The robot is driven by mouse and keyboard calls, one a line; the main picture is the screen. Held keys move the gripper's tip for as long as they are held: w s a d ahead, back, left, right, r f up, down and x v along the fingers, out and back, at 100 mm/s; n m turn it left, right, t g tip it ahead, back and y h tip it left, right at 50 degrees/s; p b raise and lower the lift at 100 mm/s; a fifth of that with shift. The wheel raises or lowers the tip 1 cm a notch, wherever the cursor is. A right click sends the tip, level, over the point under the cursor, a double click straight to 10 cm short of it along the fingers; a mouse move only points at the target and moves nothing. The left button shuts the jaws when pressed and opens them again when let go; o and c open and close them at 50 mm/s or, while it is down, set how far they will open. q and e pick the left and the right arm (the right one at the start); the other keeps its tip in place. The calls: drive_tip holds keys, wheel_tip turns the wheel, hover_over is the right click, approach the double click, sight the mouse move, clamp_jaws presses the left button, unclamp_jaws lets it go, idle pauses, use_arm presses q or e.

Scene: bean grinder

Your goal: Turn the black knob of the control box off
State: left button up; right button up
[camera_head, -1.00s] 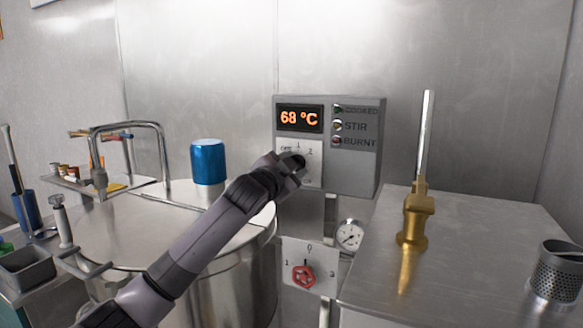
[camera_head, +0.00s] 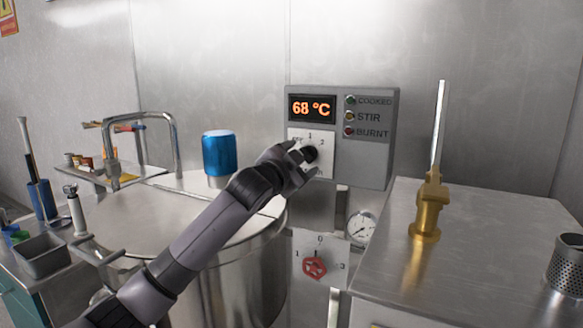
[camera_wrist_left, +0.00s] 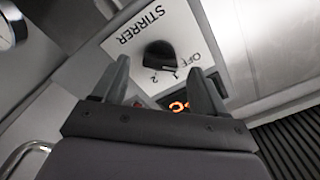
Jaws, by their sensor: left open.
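The grey control box (camera_head: 362,150) hangs on the steel wall, with a lit display reading 68 °C. Its black knob (camera_head: 311,154) sits on a white plate with marks. In the left wrist view the plate reads STIRRER, with OFF, 1 and 2, and the black knob (camera_wrist_left: 160,55) seems to point near 1. My left gripper (camera_head: 306,160) is at the knob's lower left in the head view. In the wrist view its fingers (camera_wrist_left: 157,67) are open, one on each side of the knob. I cannot tell whether they touch it. My right gripper is not in view.
Below the box are a red valve handle (camera_head: 314,267) and a round gauge (camera_head: 361,229). A steel pot (camera_head: 235,275) with a blue cylinder (camera_head: 217,155) stands left. A brass fitting (camera_head: 427,205) stands on a steel cabinet (camera_head: 480,265) at right.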

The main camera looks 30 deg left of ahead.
use_arm(q)
drive_tip(key=shift+s+d+b, duration=0.15)
drive_tip(key=shift+s+b, duration=0.3)
drive_tip(key=shift+s, duration=1.9)
drive_tip(key=shift+f, duration=0.1)
drive_tip(key=s+d+f+n+g+h, duration=0.1)
drive_tip(key=s+d+f, duration=0.2)
drive_tip(key=f, duration=0.7)
drive_tip(key=s+d+f+g+h, duration=0.1)
drive_tip(key=s+d+f+g, duration=0.15)
drive_tip(key=f, duration=0.75)
drive_tip(key=s+d+f+n+g+h, duration=0.1)
drive_tip(key=s+d+f, duration=0.25)
drive_tip(key=f, duration=0.65)
drive_tip(key=s+d+f+n+g, duration=0.1)
drive_tip(key=s+d+f+n, duration=0.1)
drive_tip(key=s+f, duration=0.6)
drive_tip(key=s+d+f+n+g, duration=0.1)
drive_tip(key=s+d+f+g, duration=0.1)
drive_tip(key=s+f, duration=0.7)
drive_tip(key=s, duration=0.7)
drive_tip(key=shift+n, duration=0.4)
drive_tip(key=shift+f, duration=0.1)
drive_tip(key=c, duration=0.6)
drive_tip(key=shift+o, duration=0.2)
drive_tip(key=shift+a, duration=0.15)
